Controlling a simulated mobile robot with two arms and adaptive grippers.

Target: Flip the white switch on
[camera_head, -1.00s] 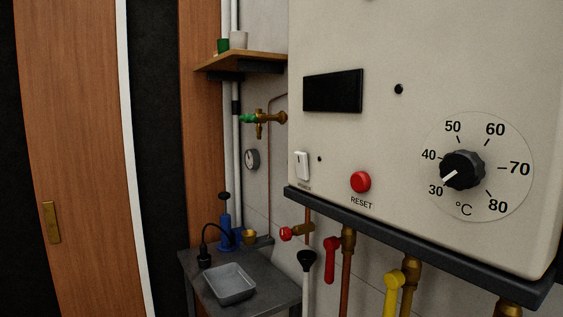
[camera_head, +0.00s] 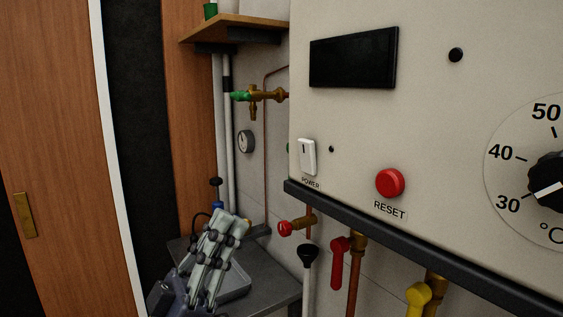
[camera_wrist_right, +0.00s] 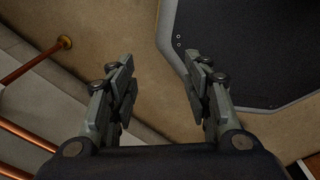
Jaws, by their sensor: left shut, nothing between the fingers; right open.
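The white switch (camera_head: 308,157) is a rocker on the lower left of the boiler's front panel, above the word POWER. A short dark mark shows on its upper half. My left gripper (camera_head: 232,226) is in the head view, below and left of the switch and well apart from it. Its fingers are together with nothing between them, in front of the small grey table. My right gripper (camera_wrist_right: 160,75) shows in the right wrist view with its fingers spread and nothing between them.
On the boiler are a red RESET button (camera_head: 389,183), a black display (camera_head: 353,57) and a temperature dial (camera_head: 548,186). Valves with red (camera_head: 339,259) and yellow (camera_head: 417,296) handles hang below its dark lower edge. A wooden shelf (camera_head: 238,27) juts out at upper left.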

